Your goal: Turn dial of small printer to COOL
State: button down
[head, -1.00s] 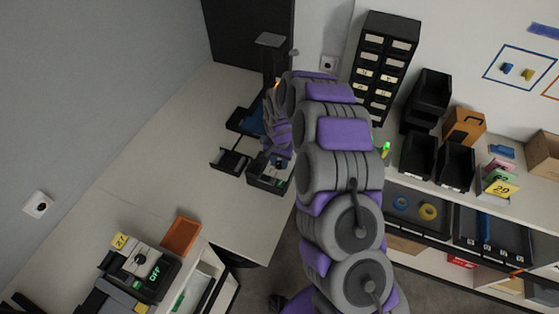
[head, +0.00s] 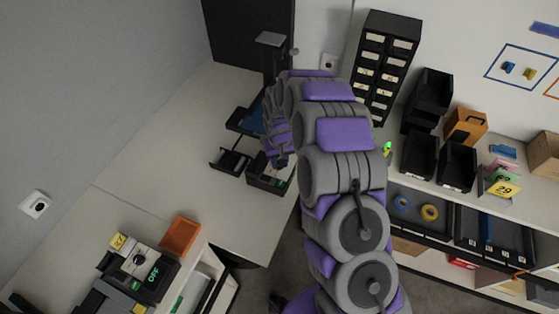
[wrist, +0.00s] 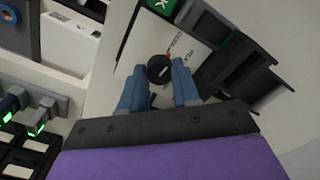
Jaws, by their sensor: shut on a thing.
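The small printer's white face fills the upper middle of the wrist view (wrist: 178,65), with small orange and dark print on it. A round black dial (wrist: 160,69) with a light pointer mark sits on this face. My gripper (wrist: 158,82) has its two blue fingers on either side of the dial, shut on it.
A larger device with a dial and a green OFF display (head: 153,277) stands at lower left beside an orange tray (head: 180,236). A black drawer cabinet (head: 384,70) and black bins (head: 418,155) are to the right. The bench between the devices is clear.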

jog(key=shift+s+f+n, duration=0.1)
jog(key=shift+n, duration=0.5)
jog(key=c, duration=0.8)
grip_release()
notch_tip(320, 180, up, 17)
jog(key=shift+a+r, duration=0.1)
jog(key=shift+r, duration=0.1)
